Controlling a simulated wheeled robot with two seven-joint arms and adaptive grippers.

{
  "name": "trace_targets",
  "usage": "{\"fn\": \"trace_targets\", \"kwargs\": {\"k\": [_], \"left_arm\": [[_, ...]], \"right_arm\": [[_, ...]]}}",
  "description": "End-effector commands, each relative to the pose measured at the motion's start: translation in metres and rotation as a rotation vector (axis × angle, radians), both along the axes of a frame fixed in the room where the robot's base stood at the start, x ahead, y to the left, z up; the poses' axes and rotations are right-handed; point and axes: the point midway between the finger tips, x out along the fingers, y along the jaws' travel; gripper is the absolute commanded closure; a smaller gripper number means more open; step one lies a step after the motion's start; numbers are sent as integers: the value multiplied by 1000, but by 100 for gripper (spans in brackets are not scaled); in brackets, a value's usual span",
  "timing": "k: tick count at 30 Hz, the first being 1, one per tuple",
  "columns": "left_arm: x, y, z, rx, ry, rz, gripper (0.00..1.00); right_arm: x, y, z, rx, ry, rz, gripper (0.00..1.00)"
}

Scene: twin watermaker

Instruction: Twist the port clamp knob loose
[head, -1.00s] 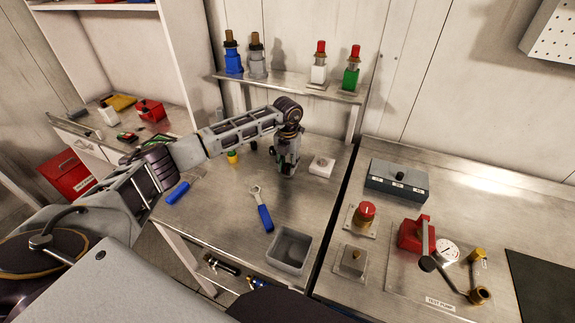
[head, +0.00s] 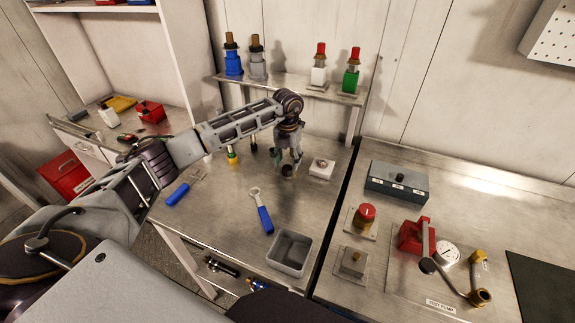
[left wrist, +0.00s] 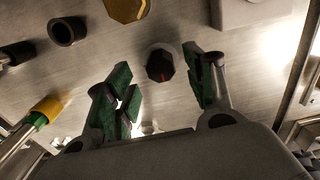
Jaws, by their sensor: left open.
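The dark, faceted port clamp knob (left wrist: 160,63) with a red mark shows in the left wrist view. It lies between the tips of my left gripper (left wrist: 156,82), with a gap to each finger. The left gripper is open, its green-padded fingers spread to either side. In the head view the left gripper (head: 286,163) points down over the left bench, and the dark knob (head: 288,171) shows at its fingertips. I cannot tell how high the tips are above the bench. My right gripper is not in view.
A blue-handled wrench (head: 262,212) and a grey bin (head: 290,251) are nearer on the bench. A white block (head: 322,168) stands just right of the gripper. A brass hexagonal part (left wrist: 126,8) and black ring (left wrist: 67,31) lie near the knob.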

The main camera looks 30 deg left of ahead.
Motion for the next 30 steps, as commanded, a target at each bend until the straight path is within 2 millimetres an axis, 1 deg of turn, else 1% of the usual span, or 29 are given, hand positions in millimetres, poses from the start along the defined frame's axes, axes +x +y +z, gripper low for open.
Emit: {"fn": "trace_targets", "kwargs": {"k": [1, 9, 15, 21, 30], "left_arm": [[1, 0, 8, 0, -3, 0, 46], [1, 0, 49, 0, -3, 1, 46], [1, 1, 74, 0, -1, 2, 46], [0, 1, 86, 0, -1, 2, 46], [0, 1, 88, 0, 0, 2, 46]], "right_arm": [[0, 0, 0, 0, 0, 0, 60], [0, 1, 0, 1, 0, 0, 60], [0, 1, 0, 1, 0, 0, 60], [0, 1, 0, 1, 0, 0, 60], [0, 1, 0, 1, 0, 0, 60]]}}
